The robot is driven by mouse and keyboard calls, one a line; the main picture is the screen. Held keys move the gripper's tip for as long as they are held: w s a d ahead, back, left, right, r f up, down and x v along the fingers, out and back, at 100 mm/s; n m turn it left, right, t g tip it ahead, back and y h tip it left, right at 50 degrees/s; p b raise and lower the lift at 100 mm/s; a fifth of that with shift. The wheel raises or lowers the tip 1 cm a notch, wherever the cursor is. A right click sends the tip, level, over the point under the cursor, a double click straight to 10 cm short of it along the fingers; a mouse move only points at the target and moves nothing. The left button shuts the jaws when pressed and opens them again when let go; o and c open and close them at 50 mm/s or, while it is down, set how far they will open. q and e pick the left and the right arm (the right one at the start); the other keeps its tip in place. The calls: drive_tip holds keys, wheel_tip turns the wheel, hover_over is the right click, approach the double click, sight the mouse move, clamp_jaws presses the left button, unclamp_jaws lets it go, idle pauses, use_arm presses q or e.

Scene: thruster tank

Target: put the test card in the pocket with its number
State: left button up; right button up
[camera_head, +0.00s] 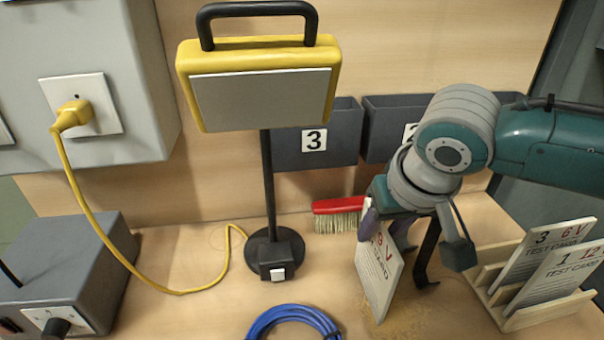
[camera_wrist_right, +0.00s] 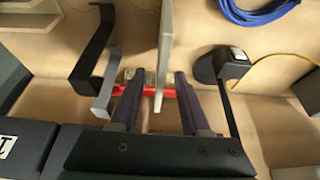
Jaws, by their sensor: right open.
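A white test card (camera_head: 378,279) with "9 V" in red stands nearly upright at my right gripper (camera_head: 386,228); its number is covered by the gripper. In the right wrist view the card (camera_wrist_right: 165,45) shows edge-on between the two dark fingers of the open gripper (camera_wrist_right: 157,88), with a gap on each side. I cannot tell whether its lower edge touches the table. A grey pocket labelled 3 (camera_head: 343,145) is on the back panel. The pocket (camera_head: 378,120) to its right has a label partly hidden by my arm. A label 1 shows on a dark pocket (camera_wrist_right: 28,133) in the wrist view. My left gripper is out of view.
A wooden rack (camera_head: 545,314) at right holds cards 3 (camera_head: 540,252) and 1 (camera_head: 556,276). A yellow lamp (camera_head: 258,98) stands left of the gripper. A red brush (camera_head: 338,207) lies behind; a blue cable coil (camera_head: 293,314) lies in front. A dark hooked bracket (camera_head: 428,255) is close by.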

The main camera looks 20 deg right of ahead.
drive_tip(key=shift+f, duration=0.25)
idle(0.3)
drive_tip(key=shift+c, duration=0.2)
clamp_jaws()
idle(1.3)
